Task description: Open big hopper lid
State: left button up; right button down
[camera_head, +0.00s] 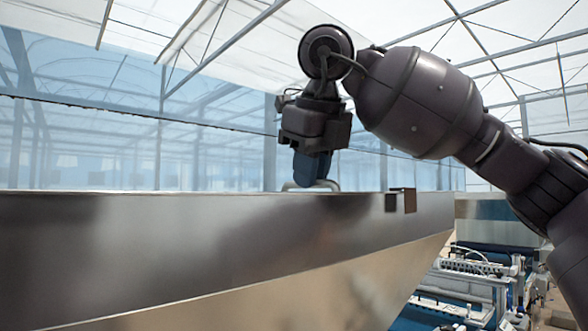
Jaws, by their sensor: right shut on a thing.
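The big metal hopper (200,240) fills the lower left and middle of the head view, its top edge at about my eye level. Its lid is seen almost edge-on, so the lid's surface is hidden and I cannot tell how far it is raised. A pale curved handle (289,186) shows at the hopper's top edge. My right gripper (312,172) points down there, shut on the handle, with its blue fingers covering the handle's middle. My left gripper is out of view.
A small dark bracket (402,200) sits on the hopper's upper rim, right of the gripper. Seeder machinery (470,275) with blue and white parts stands lower right, beyond the hopper. The space above the hopper is open under a greenhouse roof.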

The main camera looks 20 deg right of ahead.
jog(key=shift+d+r, duration=0.1)
jog(key=shift+d, duration=0.05)
jog(key=c, duration=1.1)
grip_release()
jog(key=shift+c, duration=0.2)
jog(key=p+v, duration=0.1)
jog(key=v, duration=0.9)
jog(key=shift+r, duration=0.3)
jog(key=shift+s, duration=0.15)
